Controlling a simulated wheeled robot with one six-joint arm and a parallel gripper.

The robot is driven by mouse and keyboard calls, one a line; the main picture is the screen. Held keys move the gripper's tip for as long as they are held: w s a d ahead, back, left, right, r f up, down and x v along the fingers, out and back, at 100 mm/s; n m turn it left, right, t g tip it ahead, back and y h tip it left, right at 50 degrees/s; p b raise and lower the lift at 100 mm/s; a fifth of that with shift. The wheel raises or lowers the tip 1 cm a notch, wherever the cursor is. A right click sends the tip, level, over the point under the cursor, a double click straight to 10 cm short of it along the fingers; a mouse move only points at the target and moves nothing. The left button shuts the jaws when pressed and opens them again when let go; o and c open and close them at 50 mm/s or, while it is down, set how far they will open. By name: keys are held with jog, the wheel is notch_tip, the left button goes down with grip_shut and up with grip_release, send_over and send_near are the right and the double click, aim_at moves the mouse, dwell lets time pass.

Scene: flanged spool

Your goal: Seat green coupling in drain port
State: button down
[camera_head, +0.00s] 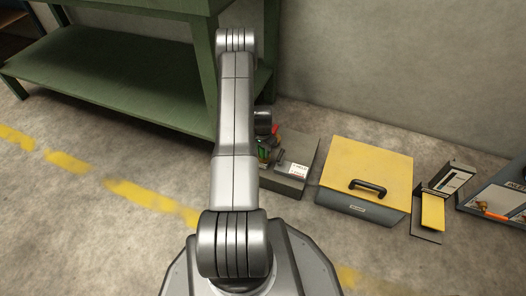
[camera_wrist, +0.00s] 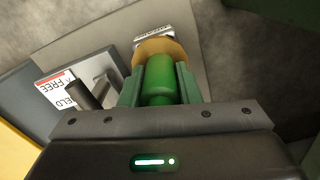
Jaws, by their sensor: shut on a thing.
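In the wrist view the green coupling (camera_wrist: 160,76) stands between the two green fingers of my gripper (camera_wrist: 158,88), which are shut on it. A round tan-orange flange or ring (camera_wrist: 172,47) shows just beyond the coupling's far end. Whether the coupling touches it I cannot tell. In the head view my arm hides most of the gripper, and only a bit of green (camera_head: 263,150) shows beside the arm, over the grey block. I cannot make out the drain port for certain in either view.
A grey block (camera_head: 297,171) with a white label sits right of my arm. Farther right are a yellow-lidded case (camera_head: 366,165) with a black handle, a small stand (camera_head: 433,212) and a tray (camera_head: 480,203). A green shelf (camera_head: 110,80) stands at left. The floor in front is clear.

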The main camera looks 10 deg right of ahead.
jog(key=shift+f+b, duration=0.5)
jog(key=shift+f, duration=0.05)
dwell(0.4)
jog(key=c, duration=1)
grip_release()
notch_tip(320, 180, up, 14)
jog(key=p, duration=0.4)
jog(key=shift+f+p, duration=0.1)
jog(key=shift+p, duration=0.3)
jog(key=shift+f, duration=0.15)
notch_tip(320, 180, down, 14)
jog(key=b, duration=0.5)
jog(key=shift+r+p, duration=0.45)
jog(key=shift+r, duration=0.15)
